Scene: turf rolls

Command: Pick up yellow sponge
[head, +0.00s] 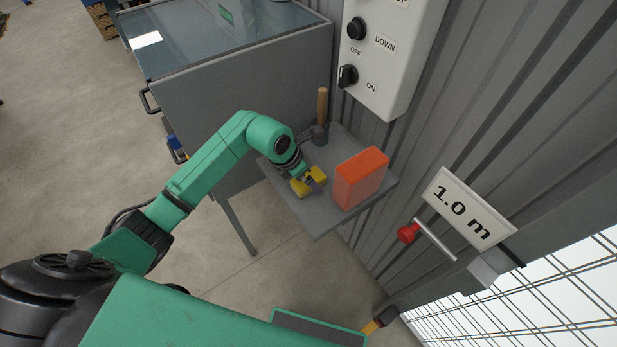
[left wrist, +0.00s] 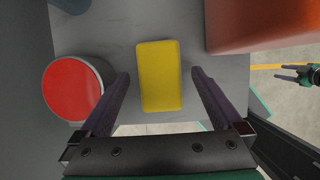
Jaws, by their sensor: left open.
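The yellow sponge (left wrist: 160,76) lies flat on a grey shelf (left wrist: 222,75), seen in the left wrist view between the two fingers of my left gripper (left wrist: 160,88). The fingers are spread apart with a gap on each side of the sponge. In the head view my left gripper (head: 312,186) is over the shelf (head: 318,222), and the yellow sponge (head: 301,188) shows in part behind it. My right gripper (left wrist: 303,76) shows small at the right edge of the left wrist view, its fingers apart and away from the shelf.
An orange-red box (head: 360,178) stands right of the sponge. A hammer with a wooden handle (head: 322,105) stands at the back. A red-topped round thing (left wrist: 72,90) is close left of my left gripper. A control box (head: 385,50) and a red-knobbed lever (head: 408,233) are on the wall.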

